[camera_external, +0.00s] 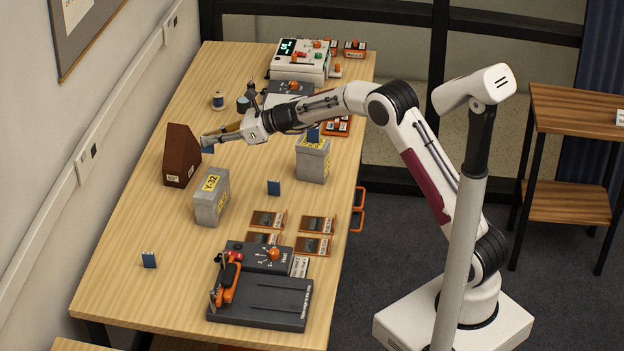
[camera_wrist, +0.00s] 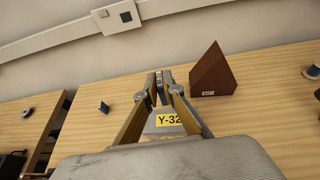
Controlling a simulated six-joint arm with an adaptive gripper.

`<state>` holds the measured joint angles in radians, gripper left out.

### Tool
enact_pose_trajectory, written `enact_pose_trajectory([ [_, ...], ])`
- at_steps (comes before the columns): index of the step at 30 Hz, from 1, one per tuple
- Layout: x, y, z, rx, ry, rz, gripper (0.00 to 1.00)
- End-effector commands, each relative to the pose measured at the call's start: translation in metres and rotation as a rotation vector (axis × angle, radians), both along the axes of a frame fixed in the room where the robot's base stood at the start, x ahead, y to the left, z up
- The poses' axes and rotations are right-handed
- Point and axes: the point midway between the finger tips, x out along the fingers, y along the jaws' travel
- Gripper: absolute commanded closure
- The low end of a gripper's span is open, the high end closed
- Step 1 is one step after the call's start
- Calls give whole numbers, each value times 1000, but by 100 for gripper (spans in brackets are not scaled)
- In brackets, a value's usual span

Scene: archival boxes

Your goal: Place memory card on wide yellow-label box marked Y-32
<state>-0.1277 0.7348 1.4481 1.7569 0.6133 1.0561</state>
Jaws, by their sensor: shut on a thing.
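My gripper (camera_external: 207,138) is shut on a small dark blue memory card (camera_external: 208,149), held in the air. In the wrist view the card (camera_wrist: 160,88) stands between the fingertips (camera_wrist: 163,76). The grey box (camera_external: 210,202) with the yellow Y-32 label stands upright on the table, just nearer the front than the gripper. Its top looks bare. In the wrist view the Y-32 label (camera_wrist: 170,120) shows between the fingers, and the fingers and gripper body hide much of the box.
A brown wedge-shaped block (camera_external: 181,158) stands left of the gripper. Another grey box (camera_external: 312,165) with a yellow label carries a blue card (camera_external: 313,134). Blue cards stand on the table (camera_external: 274,187) and at front left (camera_external: 148,260). A dark fixture (camera_external: 262,300) fills the front right.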

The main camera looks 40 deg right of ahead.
Motion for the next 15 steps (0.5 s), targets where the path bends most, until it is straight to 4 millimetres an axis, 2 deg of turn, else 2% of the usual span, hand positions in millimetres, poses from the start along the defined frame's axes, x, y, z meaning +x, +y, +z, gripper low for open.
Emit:
enact_pose_trajectory([
  [3, 0, -1, 5, 0, 0, 13, 100],
  [15, -4, 2, 1, 0, 0, -1, 100],
])
